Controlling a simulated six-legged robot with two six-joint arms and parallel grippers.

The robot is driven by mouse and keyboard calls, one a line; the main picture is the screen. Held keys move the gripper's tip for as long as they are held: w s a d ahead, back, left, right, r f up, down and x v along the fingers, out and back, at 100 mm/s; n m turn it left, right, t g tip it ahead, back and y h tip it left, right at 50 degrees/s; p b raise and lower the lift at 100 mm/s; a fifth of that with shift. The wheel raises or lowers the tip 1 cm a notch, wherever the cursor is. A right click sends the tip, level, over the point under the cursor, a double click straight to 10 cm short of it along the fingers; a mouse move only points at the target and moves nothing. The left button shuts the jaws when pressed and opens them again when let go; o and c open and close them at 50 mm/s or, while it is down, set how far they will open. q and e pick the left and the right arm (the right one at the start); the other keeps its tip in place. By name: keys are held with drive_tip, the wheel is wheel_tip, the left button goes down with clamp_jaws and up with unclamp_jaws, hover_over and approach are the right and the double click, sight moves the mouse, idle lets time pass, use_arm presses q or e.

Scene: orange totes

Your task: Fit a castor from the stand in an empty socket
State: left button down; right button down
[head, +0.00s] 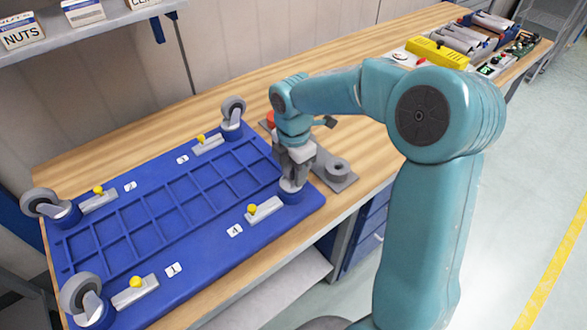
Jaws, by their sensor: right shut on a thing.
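A blue tote dolly (180,208) lies upside down on the wooden bench. Castors stand wheel-up at three corners: the far corner (232,112), the left corner (42,203) and the near-left corner (80,293). The fourth socket (291,197), beside label 4, is at the right corner. My right gripper (294,174) is right over this socket, pointing down, shut on a grey castor mostly hidden by the jaws. I cannot tell how deep the castor sits. The grey stand (345,182) is just right of the gripper, with a grey round part on it. My left gripper is out of view.
Latches with yellow knobs lie beside each socket, one near label 4 (265,209). A red object (270,119) is behind my gripper. A yellow item (438,53) and a bin of grey parts are at the far right. The bench between is mostly clear.

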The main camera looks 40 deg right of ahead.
drive_tip(key=shift+f, duration=0.25)
drive_tip(key=c, duration=0.5)
unclamp_jaws()
wheel_tip(320, 180, up, 16)
drive_tip(key=shift+r+p, duration=0.2)
drive_tip(key=shift+p, duration=0.1)
